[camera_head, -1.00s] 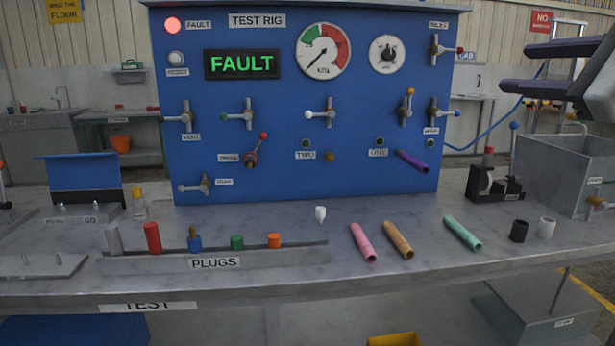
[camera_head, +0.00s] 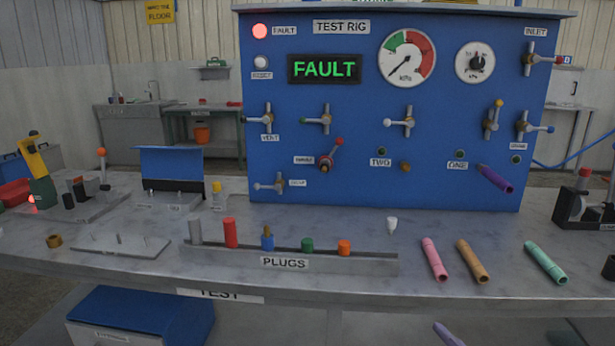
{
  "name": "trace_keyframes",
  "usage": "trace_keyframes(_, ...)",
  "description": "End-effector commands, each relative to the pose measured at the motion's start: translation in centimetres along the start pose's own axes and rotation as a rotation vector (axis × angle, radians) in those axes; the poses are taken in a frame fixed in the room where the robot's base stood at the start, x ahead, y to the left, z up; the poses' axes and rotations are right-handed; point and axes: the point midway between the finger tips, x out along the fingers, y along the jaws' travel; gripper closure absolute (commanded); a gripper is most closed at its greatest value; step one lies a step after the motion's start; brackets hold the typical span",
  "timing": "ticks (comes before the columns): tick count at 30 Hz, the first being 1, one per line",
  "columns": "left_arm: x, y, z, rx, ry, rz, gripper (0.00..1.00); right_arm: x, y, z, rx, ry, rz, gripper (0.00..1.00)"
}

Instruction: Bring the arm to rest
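Neither of my grippers shows now. The blue test rig (camera_head: 440,150) stands at the back of the bench with its red lamp (camera_head: 260,31) lit and a display (camera_head: 324,69) reading FAULT. A purple hose (camera_head: 495,178) sticks out of the rig near the ONE label, tilted down to the right. Pink (camera_head: 434,259), orange (camera_head: 473,261) and green (camera_head: 545,262) hose pieces lie apart on the bench. A purple rounded end (camera_head: 448,335) shows at the bottom edge; I cannot tell what it belongs to.
The PLUGS rack (camera_head: 340,264) holds several coloured plugs at the bench front. A black clamp (camera_head: 585,204) stands at the right. A flat pegged plate (camera_head: 120,244) lies left of the rack.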

Motion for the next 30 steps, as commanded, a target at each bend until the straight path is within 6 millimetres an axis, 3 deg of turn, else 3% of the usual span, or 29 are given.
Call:
trace_keyframes(1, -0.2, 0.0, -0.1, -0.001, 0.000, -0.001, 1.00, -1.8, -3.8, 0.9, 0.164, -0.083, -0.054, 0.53)
trace_keyframes(6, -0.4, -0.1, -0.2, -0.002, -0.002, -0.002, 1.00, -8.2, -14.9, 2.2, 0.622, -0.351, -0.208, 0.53)
trace_keyframes(9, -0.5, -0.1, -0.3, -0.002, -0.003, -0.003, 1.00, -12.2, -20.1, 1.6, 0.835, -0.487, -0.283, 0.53)
trace_keyframes(12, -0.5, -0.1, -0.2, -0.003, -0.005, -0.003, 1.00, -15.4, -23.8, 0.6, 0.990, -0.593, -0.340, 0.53)
trace_keyframes(18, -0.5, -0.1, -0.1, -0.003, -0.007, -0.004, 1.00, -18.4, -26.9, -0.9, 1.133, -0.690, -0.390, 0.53)
trace_keyframes(30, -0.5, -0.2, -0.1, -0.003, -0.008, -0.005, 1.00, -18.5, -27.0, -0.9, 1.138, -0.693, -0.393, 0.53)
